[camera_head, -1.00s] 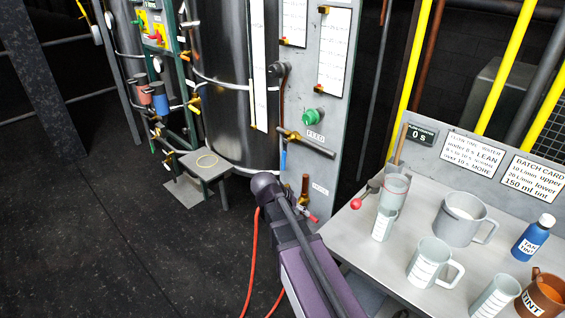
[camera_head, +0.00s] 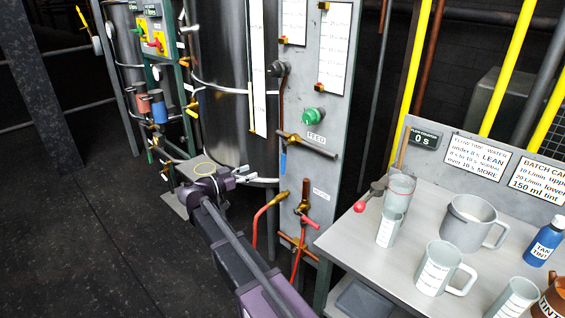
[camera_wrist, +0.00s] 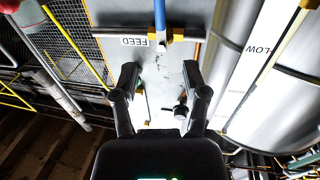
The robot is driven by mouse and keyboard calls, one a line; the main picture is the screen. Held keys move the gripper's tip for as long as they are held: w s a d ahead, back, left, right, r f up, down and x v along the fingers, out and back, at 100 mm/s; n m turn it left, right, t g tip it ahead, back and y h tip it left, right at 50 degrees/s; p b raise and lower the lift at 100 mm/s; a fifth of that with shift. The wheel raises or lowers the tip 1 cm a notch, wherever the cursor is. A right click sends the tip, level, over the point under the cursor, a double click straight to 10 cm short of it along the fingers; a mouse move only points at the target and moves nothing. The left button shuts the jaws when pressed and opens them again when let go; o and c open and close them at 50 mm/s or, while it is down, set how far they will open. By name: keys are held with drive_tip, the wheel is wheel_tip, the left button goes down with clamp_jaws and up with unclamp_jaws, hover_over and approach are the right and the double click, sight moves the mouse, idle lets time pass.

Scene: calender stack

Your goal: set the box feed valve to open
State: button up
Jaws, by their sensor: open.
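In the wrist view my gripper (camera_wrist: 161,75) is open and empty, and the FEED label (camera_wrist: 134,41) appears upside down beyond the fingers.
Below are another brass valve with a red handle (camera_head: 306,207) and red hoses. A green knob (camera_head: 313,115) is above. A bench (camera_head: 385,255) with mugs and beakers stands at right, a tall metal tank (camera_head: 222,90) behind my gripper. The floor at left is clear.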

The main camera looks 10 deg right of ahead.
sight(282, 160)
drive_tip(key=shift+d, duration=0.2)
drive_tip(key=x, duration=1.3)
drive_tip(key=shift+w+d, duration=0.15)
drive_tip(key=shift+d, duration=0.05)
clamp_jaws()
